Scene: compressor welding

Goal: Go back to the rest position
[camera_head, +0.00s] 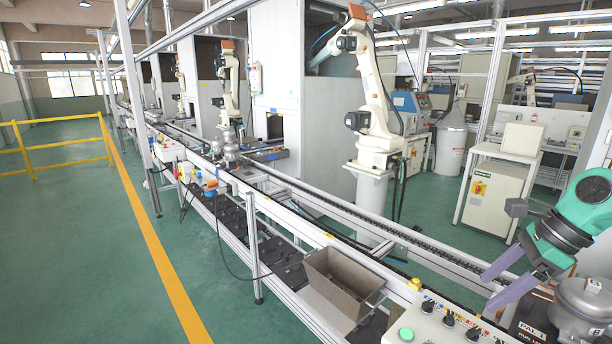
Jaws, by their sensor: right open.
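My right gripper (497,280) is at the lower right, at the end of my green and black arm. Its two purple-grey fingers are spread apart with nothing between them, above the conveyor's near end. A grey metal compressor (582,310) stands close to the right of the fingers, cut by the picture's edge and apart from them. My left gripper and left arm are not in view.
The conveyor line (345,207) runs from lower right to far left. A control panel (445,325) with a green button and knobs is at the bottom. An open metal bin (343,283) hangs on the line's side. White welding robots (375,115) stand behind.

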